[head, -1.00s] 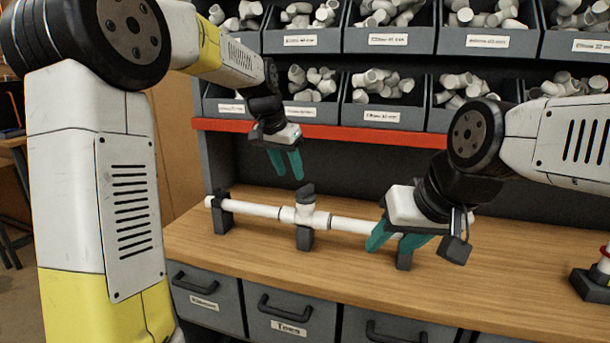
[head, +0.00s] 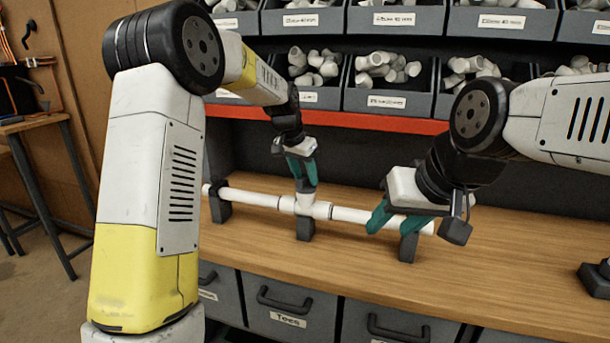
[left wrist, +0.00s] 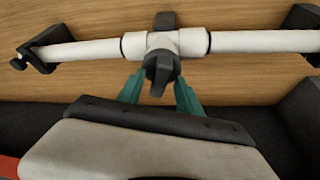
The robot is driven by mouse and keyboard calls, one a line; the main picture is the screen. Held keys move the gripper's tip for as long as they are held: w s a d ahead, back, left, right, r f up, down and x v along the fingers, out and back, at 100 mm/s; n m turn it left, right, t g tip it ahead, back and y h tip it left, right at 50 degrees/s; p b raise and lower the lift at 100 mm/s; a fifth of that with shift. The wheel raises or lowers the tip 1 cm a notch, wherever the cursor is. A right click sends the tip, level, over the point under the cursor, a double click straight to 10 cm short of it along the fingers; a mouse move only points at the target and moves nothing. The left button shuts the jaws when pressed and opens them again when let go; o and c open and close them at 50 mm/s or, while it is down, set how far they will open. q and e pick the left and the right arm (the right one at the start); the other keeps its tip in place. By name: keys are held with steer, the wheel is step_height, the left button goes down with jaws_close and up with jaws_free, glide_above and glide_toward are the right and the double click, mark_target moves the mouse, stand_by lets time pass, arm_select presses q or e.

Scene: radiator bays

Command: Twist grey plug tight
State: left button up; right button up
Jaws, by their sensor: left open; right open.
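A white pipe (head: 350,215) with a white tee fitting (head: 305,205) in its middle lies on dark supports above the wooden bench. The grey plug (left wrist: 159,70) sits in the tee's branch, which points up in the head view. My left gripper (head: 302,178) is open, its teal fingers on either side of the plug and mostly hiding it in the head view. In the left wrist view the fingers of this gripper (left wrist: 160,95) reach the plug's sides; I cannot tell if they touch. My right gripper (head: 395,222) is open at the pipe's right part, its fingers around it.
Dark bins (head: 390,95) of white fittings stand above a red shelf edge (head: 360,122) behind the pipe. Drawers (head: 290,305) are under the bench front. The bench top (head: 500,240) is clear to the right, up to a dark stand (head: 596,280).

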arm_select(q)
jaws_close()
